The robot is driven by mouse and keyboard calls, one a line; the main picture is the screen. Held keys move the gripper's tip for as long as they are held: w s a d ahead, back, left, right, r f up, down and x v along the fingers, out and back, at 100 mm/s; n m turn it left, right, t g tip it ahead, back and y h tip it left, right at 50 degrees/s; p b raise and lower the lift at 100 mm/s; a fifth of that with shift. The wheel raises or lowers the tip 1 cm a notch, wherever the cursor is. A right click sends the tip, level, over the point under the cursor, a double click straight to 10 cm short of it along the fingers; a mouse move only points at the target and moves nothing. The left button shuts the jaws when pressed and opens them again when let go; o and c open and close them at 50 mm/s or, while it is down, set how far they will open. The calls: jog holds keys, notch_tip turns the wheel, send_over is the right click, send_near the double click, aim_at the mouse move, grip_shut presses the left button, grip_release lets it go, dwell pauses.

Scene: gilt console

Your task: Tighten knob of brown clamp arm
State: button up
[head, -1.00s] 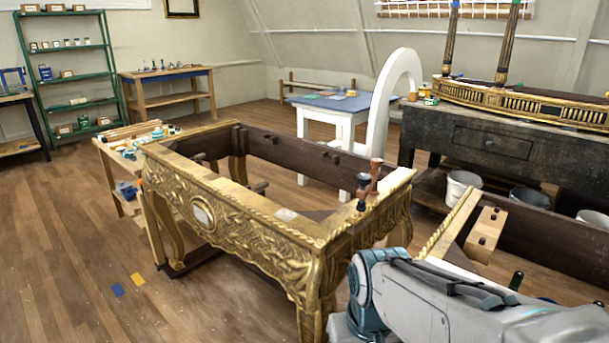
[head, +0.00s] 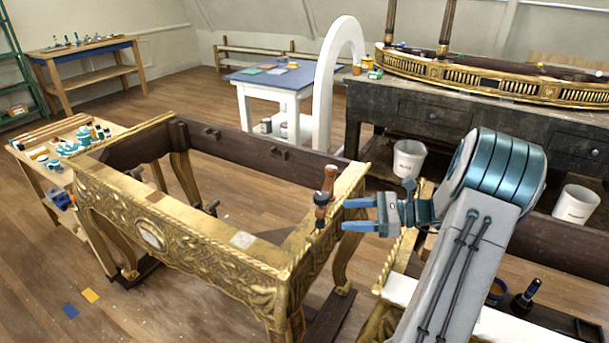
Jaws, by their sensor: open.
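The clamp (head: 320,212) stands upright on the right-hand part of the gilt console frame (head: 205,240) in the head view. Which piece turns is too small to tell. My gripper (head: 345,214) is open and empty, its two blue fingers pointing left. In the picture the fingertips lie just right of the clamp, at about the height of its lower half. Whether they touch it I cannot tell.
A second gilt frame (head: 385,270) lies under my arm at the right. A wooden side table (head: 38,165) with small bottles stands at left. A white arch (head: 330,85), a blue-topped table (head: 262,78) and a dark workbench (head: 430,113) stand behind.

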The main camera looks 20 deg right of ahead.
aim_at(315, 194)
jog(key=w+d+r+m+t, duration=0.1)
jog(key=d+m+t, duration=0.15)
jog(key=d, duration=0.25)
jog(key=shift+n, duration=0.25)
jog(key=p+x, duration=0.1)
jog(key=x, duration=1.3)
jog(key=shift+a+r, duration=0.15)
jog(key=shift+r, duration=0.05)
